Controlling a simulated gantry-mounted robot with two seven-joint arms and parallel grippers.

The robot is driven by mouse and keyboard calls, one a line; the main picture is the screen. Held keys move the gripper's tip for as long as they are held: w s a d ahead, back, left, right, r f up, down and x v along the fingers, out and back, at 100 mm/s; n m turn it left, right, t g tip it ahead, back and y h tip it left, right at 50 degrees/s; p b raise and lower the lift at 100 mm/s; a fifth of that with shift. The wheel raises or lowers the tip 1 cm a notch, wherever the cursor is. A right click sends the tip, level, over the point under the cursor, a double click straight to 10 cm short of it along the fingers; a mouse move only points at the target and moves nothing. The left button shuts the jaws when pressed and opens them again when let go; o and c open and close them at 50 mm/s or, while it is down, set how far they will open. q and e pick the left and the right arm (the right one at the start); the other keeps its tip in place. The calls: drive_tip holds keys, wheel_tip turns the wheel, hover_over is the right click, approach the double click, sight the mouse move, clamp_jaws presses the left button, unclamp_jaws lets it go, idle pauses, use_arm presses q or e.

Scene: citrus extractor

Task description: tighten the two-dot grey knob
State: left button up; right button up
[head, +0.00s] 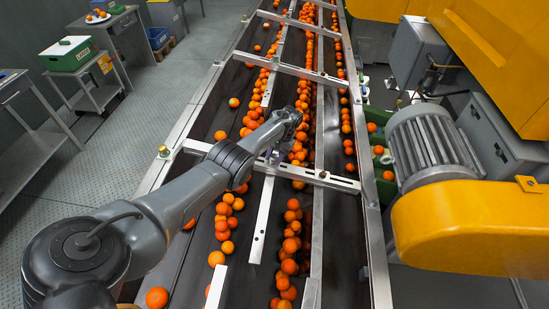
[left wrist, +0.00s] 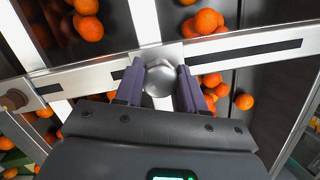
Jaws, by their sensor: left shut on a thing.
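A grey, faceted round knob (left wrist: 159,80) sits on the slotted metal crossbar (left wrist: 240,48) in the left wrist view. My left gripper (left wrist: 160,72) has its two purple-grey fingers on either side of the knob, shut on it. No dots can be made out on the knob's face. In the head view my left gripper (head: 273,157) reaches down to the crossbar (head: 335,182) over the conveyor, and the knob is not clearly visible there. My right gripper is not in view.
A brownish knob (head: 322,174) stands farther right on the same crossbar. Many oranges (head: 290,240) lie in the lanes between metal dividers (head: 263,215). A motor (head: 432,145) and yellow housing (head: 470,228) stand to the right. More crossbars (head: 285,68) span the belt farther back.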

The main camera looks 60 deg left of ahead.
use_arm(q)
drive_tip(key=shift+r+m+y, duration=0.15)
drive_tip(key=shift+m+y, duration=0.15)
drive_tip(key=shift+m, duration=1.4)
drive_tip(key=o, duration=1.1)
drive_tip(key=shift+c, duration=0.2)
drive_tip(key=p+v, duration=0.1)
drive_tip(key=v, duration=0.9)
drive_tip(key=shift+w+r, duration=0.25)
